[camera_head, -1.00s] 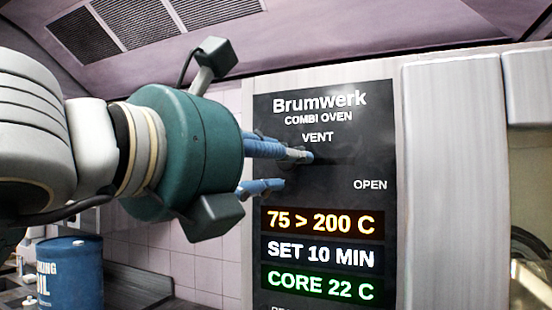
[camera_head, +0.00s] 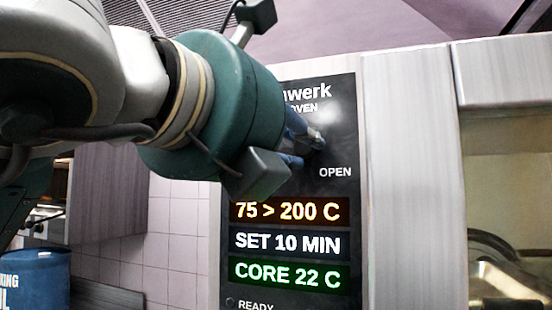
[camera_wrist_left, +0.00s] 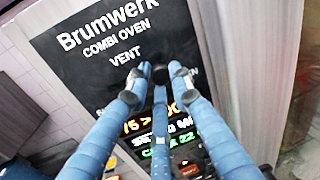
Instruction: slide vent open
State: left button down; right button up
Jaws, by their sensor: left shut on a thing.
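The combi oven's black control panel (camera_head: 344,120) stands upright ahead, with the OPEN label at its right side. My left gripper (camera_head: 308,146) reaches the panel just up and left of that label and hides the VENT lettering in the head view. In the left wrist view, its blue fingers (camera_wrist_left: 158,86) are closed around a small dark vent knob (camera_wrist_left: 160,74), below the VENT lettering. The knob is mostly hidden by the fingertips. My right gripper is in neither view.
Lit readouts (camera_head: 290,242) sit below the knob on the panel. A pale metal oven face (camera_head: 410,180) lies to the right, beside a recess with metal ware (camera_head: 505,285). A blue oil drum (camera_head: 38,280) stands at lower left before a tiled wall (camera_head: 180,245).

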pick_arm(q)
jog(key=shift+s+d+f, duration=0.1)
jog(key=shift+d+f, duration=0.05)
jog(key=shift+d, duration=0.1)
jog(key=c, duration=1.7)
grip_release()
jog(key=shift+o, duration=0.8)
jog(key=shift+s+d, duration=0.1)
jog(key=shift+s+a, duration=0.2)
jog(key=v, duration=1.1)
jog(key=shift+s, duration=0.3)
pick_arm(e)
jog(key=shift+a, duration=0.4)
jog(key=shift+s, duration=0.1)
